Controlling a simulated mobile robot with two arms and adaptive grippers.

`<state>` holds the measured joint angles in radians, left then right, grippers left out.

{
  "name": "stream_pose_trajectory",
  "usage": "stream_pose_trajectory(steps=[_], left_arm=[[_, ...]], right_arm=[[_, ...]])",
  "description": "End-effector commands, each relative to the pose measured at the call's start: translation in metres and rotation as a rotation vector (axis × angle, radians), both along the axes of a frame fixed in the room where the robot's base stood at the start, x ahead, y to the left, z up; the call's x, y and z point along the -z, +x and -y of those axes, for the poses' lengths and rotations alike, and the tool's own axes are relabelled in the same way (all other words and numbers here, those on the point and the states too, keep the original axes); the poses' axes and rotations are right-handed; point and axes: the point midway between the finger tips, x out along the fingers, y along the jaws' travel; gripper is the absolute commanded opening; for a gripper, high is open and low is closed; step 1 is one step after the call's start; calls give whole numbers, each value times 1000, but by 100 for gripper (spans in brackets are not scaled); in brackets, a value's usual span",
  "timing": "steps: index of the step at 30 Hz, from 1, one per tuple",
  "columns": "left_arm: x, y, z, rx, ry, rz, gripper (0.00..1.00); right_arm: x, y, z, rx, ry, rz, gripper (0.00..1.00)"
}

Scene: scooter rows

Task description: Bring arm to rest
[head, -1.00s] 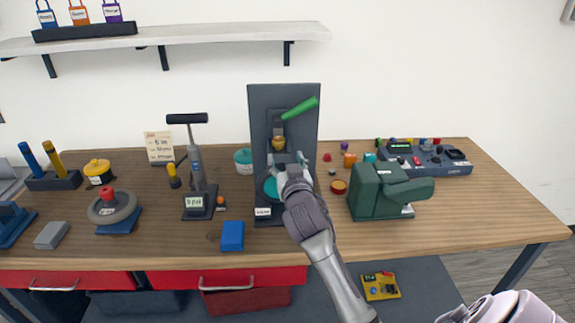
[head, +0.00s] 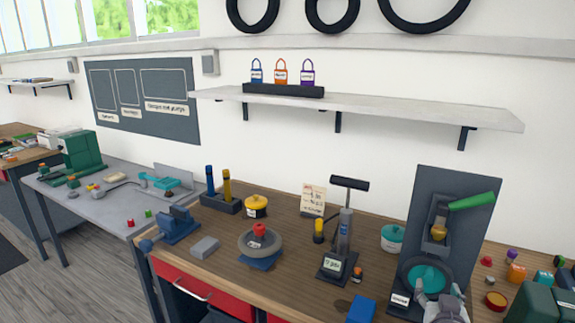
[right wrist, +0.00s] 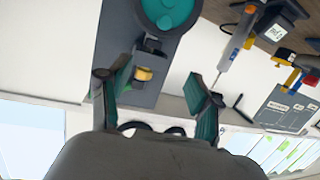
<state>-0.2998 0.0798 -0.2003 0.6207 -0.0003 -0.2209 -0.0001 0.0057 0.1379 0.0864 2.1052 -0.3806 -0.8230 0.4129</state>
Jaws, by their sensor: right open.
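My right gripper (head: 437,300) is at the bottom right of the head view, in front of the lower part of a dark grey upright stand (head: 455,185). The stand carries a green lever (head: 472,201), a brass-coloured part (head: 438,231) and a round teal disc (head: 425,272). In the right wrist view my right gripper (right wrist: 155,92) has its two fingers spread, with nothing held between them. The stand and the teal disc (right wrist: 168,10) show upside down beyond them. Whether the gripper touches the stand cannot be told. My left gripper is not in view.
The wooden bench holds a grey ring with a red knob (head: 259,240), a black-handled pump (head: 343,235), a blue vise (head: 175,226), a yellow-lidded pot (head: 255,206) and a blue block (head: 361,310). A wall shelf (head: 400,107) hangs above. A grey table (head: 105,198) stands left.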

Motion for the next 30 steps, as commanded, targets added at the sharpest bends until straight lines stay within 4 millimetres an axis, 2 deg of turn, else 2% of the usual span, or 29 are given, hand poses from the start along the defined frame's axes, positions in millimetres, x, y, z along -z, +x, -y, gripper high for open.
stream_pose_trajectory(steps=[1,3,7,12,18,24,30], left_arm=[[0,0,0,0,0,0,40],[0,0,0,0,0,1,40],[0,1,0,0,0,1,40],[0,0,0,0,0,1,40],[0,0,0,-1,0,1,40],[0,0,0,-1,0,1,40],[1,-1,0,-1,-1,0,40]], right_arm=[[29,-20,-13,-22,14,-101,64],[67,-52,-33,-61,33,-255,64],[120,-115,-68,-151,64,-513,64],[156,-179,-101,-253,91,-742,64],[175,-239,-128,-358,116,-930,64],[183,-294,-151,-463,140,-1091,64],[238,-278,-152,-458,140,-1105,64]])
